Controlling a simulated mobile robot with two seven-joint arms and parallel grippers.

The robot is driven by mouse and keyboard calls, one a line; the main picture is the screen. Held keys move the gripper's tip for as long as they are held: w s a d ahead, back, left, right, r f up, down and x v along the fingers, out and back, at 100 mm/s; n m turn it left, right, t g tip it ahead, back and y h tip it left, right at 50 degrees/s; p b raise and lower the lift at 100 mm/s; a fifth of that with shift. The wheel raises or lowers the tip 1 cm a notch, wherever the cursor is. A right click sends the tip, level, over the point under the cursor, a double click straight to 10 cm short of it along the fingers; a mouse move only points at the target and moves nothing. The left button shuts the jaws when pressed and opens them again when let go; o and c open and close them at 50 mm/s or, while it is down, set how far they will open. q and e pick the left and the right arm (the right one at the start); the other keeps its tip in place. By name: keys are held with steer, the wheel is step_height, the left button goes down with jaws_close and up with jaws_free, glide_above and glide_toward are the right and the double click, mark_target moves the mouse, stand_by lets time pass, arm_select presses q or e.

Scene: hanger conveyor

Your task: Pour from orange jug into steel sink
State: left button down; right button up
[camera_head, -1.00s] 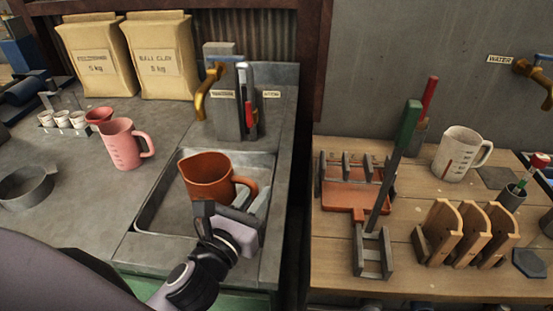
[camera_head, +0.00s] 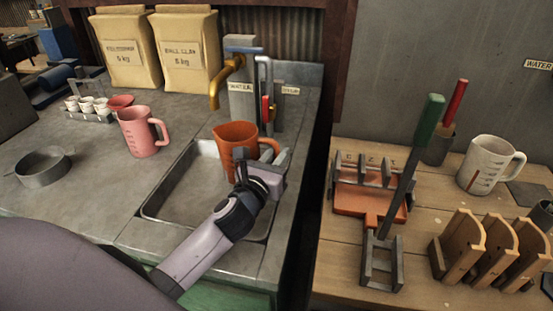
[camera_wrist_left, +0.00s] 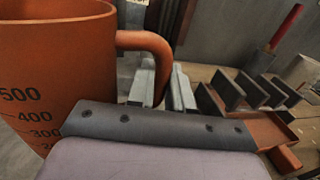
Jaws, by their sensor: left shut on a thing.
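The orange jug (camera_head: 237,143) is held upright over the back right part of the steel sink (camera_head: 152,209). My left gripper (camera_head: 272,164) is shut on the jug's handle, on the jug's right side. In the left wrist view the jug (camera_wrist_left: 55,60) fills the left side, with its scale marks facing the camera. The gripper fingers (camera_wrist_left: 162,88) lie on either side of the handle (camera_wrist_left: 150,45). My right gripper is not in view.
A brass tap (camera_head: 226,80) stands behind the sink, close to the jug. A pink jug (camera_head: 142,131) stands left of the sink. A wooden table at right holds an orange tray (camera_head: 369,200), a white jug (camera_head: 490,164) and wooden racks (camera_head: 487,247).

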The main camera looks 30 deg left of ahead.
arm_select(q)
steer(key=shift+w+d+f+n+b, duration=0.15)
steer(key=shift+f+n+b, duration=0.15)
steer(key=shift+b, duration=0.45)
steer(key=shift+s+d+f+n+b, duration=0.15)
steer(key=shift+n+b, duration=0.25)
steer(key=shift+b, duration=0.3)
steer(key=shift+w+r, duration=0.15)
steer(key=shift+d+r+n+t+b, duration=0.15)
steer(key=shift+r+n+b, duration=0.2)
steer(key=shift+r+n, duration=0.2)
steer(key=shift+d+r+n+t+b, duration=0.15)
steer(key=shift+r+n+b, duration=0.2)
steer(key=shift+n, duration=0.2)
steer(key=shift+r, duration=0.15)
steer(key=shift+r, duration=0.1)
steer(key=shift+r+n+y, duration=0.3)
steer(key=shift+r+n, duration=0.05)
steer(key=shift+n, duration=0.35)
steer(key=shift+r, duration=0.1)
